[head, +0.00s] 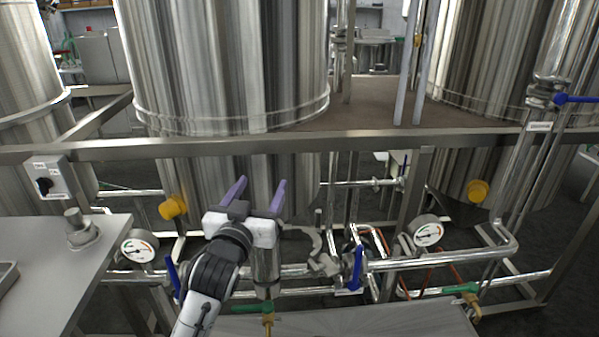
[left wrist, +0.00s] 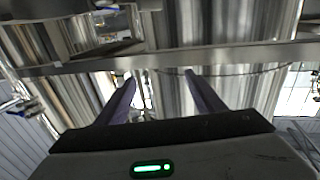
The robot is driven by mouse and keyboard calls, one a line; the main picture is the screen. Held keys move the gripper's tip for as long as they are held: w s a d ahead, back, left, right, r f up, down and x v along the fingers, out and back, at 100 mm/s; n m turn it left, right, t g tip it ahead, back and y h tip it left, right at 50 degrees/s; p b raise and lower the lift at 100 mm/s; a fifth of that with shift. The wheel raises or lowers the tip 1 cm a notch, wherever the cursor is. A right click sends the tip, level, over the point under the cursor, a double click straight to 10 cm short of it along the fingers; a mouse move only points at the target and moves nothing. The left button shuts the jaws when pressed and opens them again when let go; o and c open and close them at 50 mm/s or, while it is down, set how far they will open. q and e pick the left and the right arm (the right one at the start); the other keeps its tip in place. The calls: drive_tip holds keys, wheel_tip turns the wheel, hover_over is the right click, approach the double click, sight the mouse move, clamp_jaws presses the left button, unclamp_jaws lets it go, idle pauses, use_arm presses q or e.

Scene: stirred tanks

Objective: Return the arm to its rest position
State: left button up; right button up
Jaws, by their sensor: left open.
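My left gripper (head: 255,194) is raised in front of the steel frame rail, with its two purple fingers apart and nothing between them. In the left wrist view the open fingers (left wrist: 160,88) point toward the rail and a steel tank. My left arm comes up from the bottom of the head view, in front of the piping. My right gripper does not show in either view.
Large steel tanks (head: 225,60) stand behind a horizontal rail (head: 400,139). Below it are pipes, blue-handled valves (head: 357,268), pressure gauges (head: 428,234) and green-handled taps (head: 461,288). A grey table (head: 45,250) stands at left, and a switch box (head: 50,178) hangs on the rail.

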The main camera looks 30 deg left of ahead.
use_arm(q)
drive_tip(key=s+d+f+m+g+h, duration=0.1)
drive_tip(key=s+d+f+g+h, duration=0.2)
drive_tip(key=s+f, duration=0.45)
drive_tip(key=s+d+f+m+g, duration=0.1)
drive_tip(key=s+d+f+g, duration=0.4)
drive_tip(key=f, duration=0.4)
drive_tip(key=s+d+f+m+g+h, duration=0.1)
drive_tip(key=s+d+f+m+g, duration=0.2)
drive_tip(key=s, duration=0.7)
drive_tip(key=s+d+f+g+h, duration=0.1)
drive_tip(key=s+d+f+g, duration=0.2)
drive_tip(key=s, duration=0.7)
drive_tip(key=w+d+f+t+h, duration=0.1)
drive_tip(key=w+d+f+t, duration=0.1)
drive_tip(key=f, duration=0.4)
drive_tip(key=w+d+f+t+h, duration=0.1)
drive_tip(key=w+d+f+t, duration=0.1)
drive_tip(key=f, duration=0.4)
drive_tip(key=shift+w+d+f+t+h, duration=0.3)
drive_tip(key=shift+d+t, duration=0.15)
drive_tip(key=shift+t, duration=0.15)
